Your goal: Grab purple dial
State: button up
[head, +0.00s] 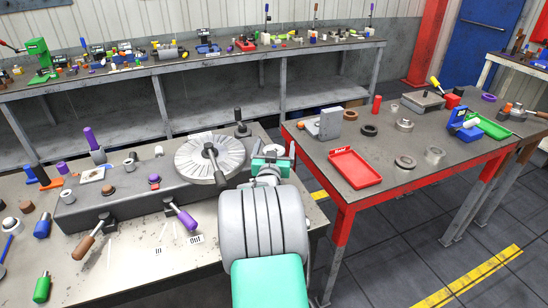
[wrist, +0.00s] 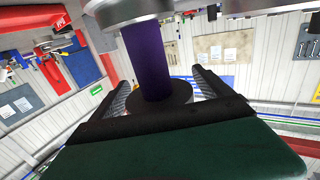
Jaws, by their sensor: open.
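In the wrist view a dark purple cylinder (wrist: 145,60) stands between the two dark fingers of my gripper (wrist: 157,77). A dark round disc (wrist: 165,100) is at its lower end and a grey metal rim (wrist: 130,10) at its upper end. The fingers are open, with gaps on both sides of it. A small purple knob (head: 155,180) sits on the grey block. I cannot tell which purple part is the dial.
A red-edged table (head: 345,195) with a red tray (head: 354,168) stands to the right. Floor is clear at lower right.

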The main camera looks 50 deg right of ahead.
jog(key=shift+c, duration=0.6)
jog(key=shift+r, duration=0.1)
grip_shut()
dwell(0.3)
